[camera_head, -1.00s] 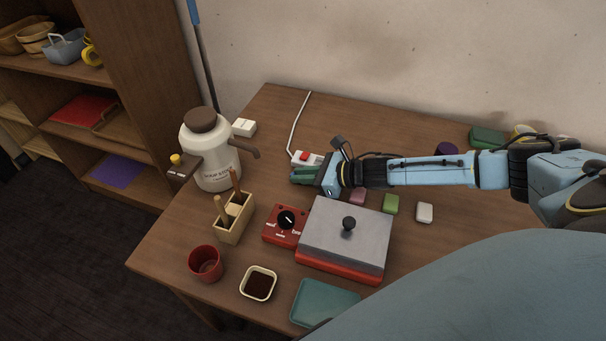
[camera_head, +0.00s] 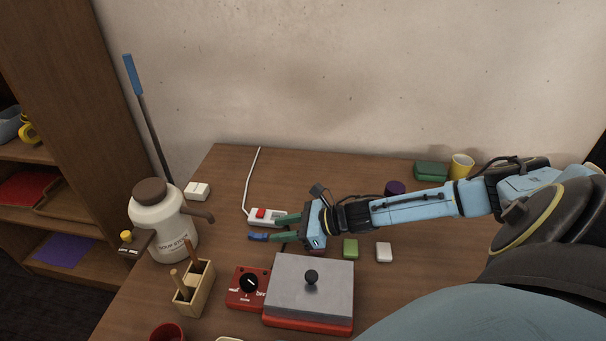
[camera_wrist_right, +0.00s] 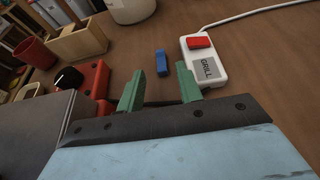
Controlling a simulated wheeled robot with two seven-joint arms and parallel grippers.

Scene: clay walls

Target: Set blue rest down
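The blue rest (camera_head: 258,237) is a small blue block lying on the wooden table, just left of my right gripper. It also shows in the right wrist view (camera_wrist_right: 161,62), just beyond the fingertips and apart from them. My right gripper (camera_head: 279,228) has green fingers. In the wrist view its fingers (camera_wrist_right: 159,84) are spread wide with nothing between them. My left gripper is not in view.
A white switch box marked GRILL (camera_wrist_right: 205,63) with a red button lies beside the rest. A red-based grill (camera_head: 310,285), a red dial box (camera_head: 247,287), a wooden holder (camera_head: 194,287) and a white urn (camera_head: 160,225) stand nearby. Small blocks lie right of the gripper.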

